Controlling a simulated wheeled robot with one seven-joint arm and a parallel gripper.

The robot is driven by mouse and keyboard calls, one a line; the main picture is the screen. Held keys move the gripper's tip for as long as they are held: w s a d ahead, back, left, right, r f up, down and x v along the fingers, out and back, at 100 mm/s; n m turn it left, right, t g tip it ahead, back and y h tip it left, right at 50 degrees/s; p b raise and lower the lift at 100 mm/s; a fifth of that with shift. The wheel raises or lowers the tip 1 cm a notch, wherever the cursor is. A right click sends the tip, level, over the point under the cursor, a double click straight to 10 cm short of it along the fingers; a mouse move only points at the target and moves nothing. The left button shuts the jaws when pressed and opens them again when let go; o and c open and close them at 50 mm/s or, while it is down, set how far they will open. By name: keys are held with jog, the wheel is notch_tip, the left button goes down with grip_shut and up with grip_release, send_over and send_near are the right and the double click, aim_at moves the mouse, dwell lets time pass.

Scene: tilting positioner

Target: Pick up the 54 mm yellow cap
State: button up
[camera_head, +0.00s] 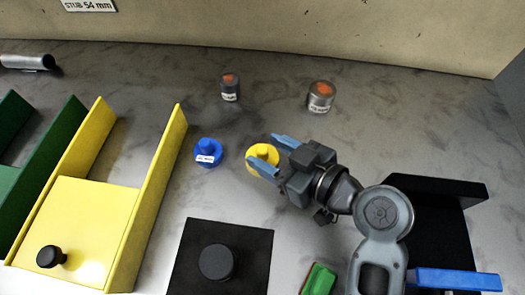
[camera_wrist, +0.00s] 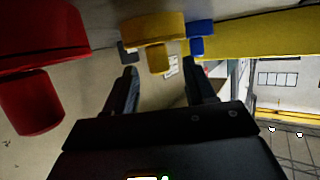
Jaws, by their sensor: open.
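The yellow cap (camera_head: 259,152), a round disc with a knob, lies on the grey marbled surface; I cannot read a size on it. My gripper (camera_head: 268,153) is open, with its two blue fingers spread on either side of the cap in the head view, partly covering it. In the wrist view the yellow cap (camera_wrist: 152,27) is just beyond the fingertips, its knob pointing into the gap between them. My gripper (camera_wrist: 163,78) is empty there. I cannot tell whether a finger touches the cap.
A blue cap (camera_head: 208,152) lies close left of the yellow one. A yellow-walled tray (camera_head: 150,190) and black plate (camera_head: 255,250) are nearer.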

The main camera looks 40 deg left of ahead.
jog(key=shift+c, duration=0.4)
grip_shut()
